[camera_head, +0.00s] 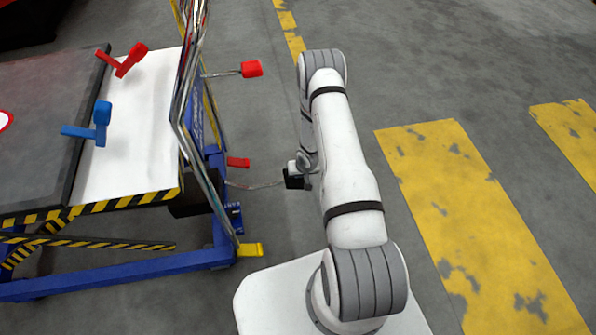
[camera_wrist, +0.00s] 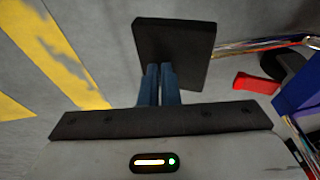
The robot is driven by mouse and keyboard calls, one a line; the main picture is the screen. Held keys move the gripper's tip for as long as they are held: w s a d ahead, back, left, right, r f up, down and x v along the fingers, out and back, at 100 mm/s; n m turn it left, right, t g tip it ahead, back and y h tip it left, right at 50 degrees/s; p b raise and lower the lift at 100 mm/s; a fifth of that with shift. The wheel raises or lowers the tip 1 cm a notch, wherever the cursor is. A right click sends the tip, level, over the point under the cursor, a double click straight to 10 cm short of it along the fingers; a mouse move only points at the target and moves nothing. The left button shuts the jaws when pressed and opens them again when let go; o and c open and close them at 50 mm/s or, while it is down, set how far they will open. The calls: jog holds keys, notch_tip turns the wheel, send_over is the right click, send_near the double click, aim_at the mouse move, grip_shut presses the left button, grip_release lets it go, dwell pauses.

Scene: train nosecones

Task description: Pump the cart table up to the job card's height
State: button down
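The cart table (camera_head: 130,140) stands at the left in the head view, with a pale top, a striped edge and a blue base frame (camera_head: 130,266). A thin metal rod runs from its end to a black pedal pad (camera_head: 295,179), which shows large in the wrist view (camera_wrist: 176,45). My gripper (camera_wrist: 158,68) has its two blue-grey fingers close together, with nothing between them. The fingertips overlap the pad in the wrist view; I cannot tell whether they touch it. In the head view my arm mostly hides the gripper. No readable job card shows.
A red pad on a rod (camera_head: 251,68), a smaller red pedal (camera_head: 238,162) and a yellow foot (camera_head: 249,250) stick out from the cart's end. Chrome handle bars (camera_head: 186,95) rise there. Red (camera_head: 124,60) and blue (camera_head: 101,122) clamps stand on the table. Floor to the right is clear.

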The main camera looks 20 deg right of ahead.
jog(key=shift+a+f, duration=0.1)
jog(key=shift+f, duration=0.45)
jog(key=shift+w+r+p, duration=0.1)
jog(key=shift+r+p, duration=0.2)
jog(key=shift+r, duration=0.1)
jog(key=r+p, duration=0.1)
jog(key=d+r+p, duration=0.1)
jog(key=r, duration=0.1)
jog(key=r+p, duration=0.1)
jog(key=shift+d+r+p, duration=0.3)
jog(key=shift+d+p, duration=0.05)
jog(key=s+d+r+p, duration=0.2)
jog(key=s+d+r, duration=0.1)
jog(key=r, duration=0.5)
jog(key=shift+s+d, duration=0.3)
jog(key=shift+d, duration=0.05)
jog(key=a+r+h+b, duration=0.1)
jog(key=a+r+b, duration=0.3)
jog(key=r, duration=0.9)
jog(key=a, duration=0.2)
jog(key=shift+a+r, duration=0.2)
jog(key=shift+a, duration=0.2)
